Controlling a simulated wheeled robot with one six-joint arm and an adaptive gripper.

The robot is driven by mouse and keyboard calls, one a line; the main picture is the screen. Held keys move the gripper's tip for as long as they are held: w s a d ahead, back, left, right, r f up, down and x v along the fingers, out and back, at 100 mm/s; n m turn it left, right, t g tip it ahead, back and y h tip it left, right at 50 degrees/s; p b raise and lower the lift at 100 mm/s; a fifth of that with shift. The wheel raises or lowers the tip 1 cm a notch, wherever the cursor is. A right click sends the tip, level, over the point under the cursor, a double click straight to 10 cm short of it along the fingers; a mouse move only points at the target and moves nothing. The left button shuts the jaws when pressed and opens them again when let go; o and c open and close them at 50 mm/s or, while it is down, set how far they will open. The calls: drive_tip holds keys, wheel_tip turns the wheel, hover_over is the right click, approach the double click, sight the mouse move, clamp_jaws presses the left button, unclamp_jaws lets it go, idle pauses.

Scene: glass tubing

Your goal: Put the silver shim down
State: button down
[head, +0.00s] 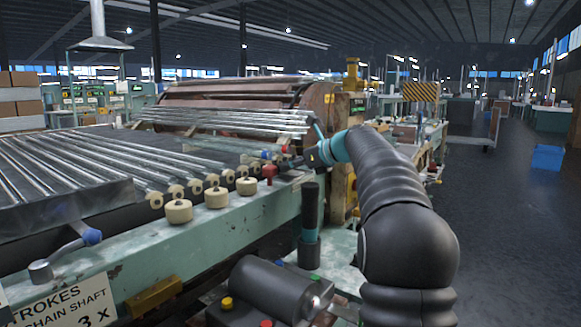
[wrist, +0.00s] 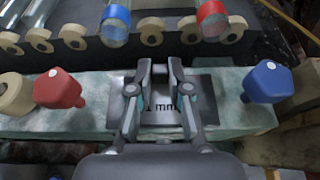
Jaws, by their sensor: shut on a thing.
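The silver shim (wrist: 205,100) is a flat grey plate marked "1 mm" in the wrist view. My gripper (wrist: 161,72) is shut on it, and the fingers cover part of the plate. The shim lies over the pale green machine ledge (wrist: 100,112); whether it touches the ledge I cannot tell. In the head view my gripper (head: 300,161) is at the machine's near right edge, small and dark, and the shim cannot be made out there.
A red knob (wrist: 60,90) stands left of the shim and a blue knob (wrist: 268,82) right of it. Beyond are glass tubes with a blue end (wrist: 115,25) and a red end (wrist: 212,20), above cream rollers (wrist: 152,27). Bare ledge shows between the knobs.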

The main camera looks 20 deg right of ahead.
drive_tip(key=shift+f, duration=0.1)
drive_tip(key=c, duration=1.1)
unclamp_jaws()
drive_tip(key=shift+s+d+r, duration=0.15)
drive_tip(key=shift+r, duration=0.05)
drive_tip(key=v, duration=1.1)
drive_tip(key=shift+s+d, duration=0.2)
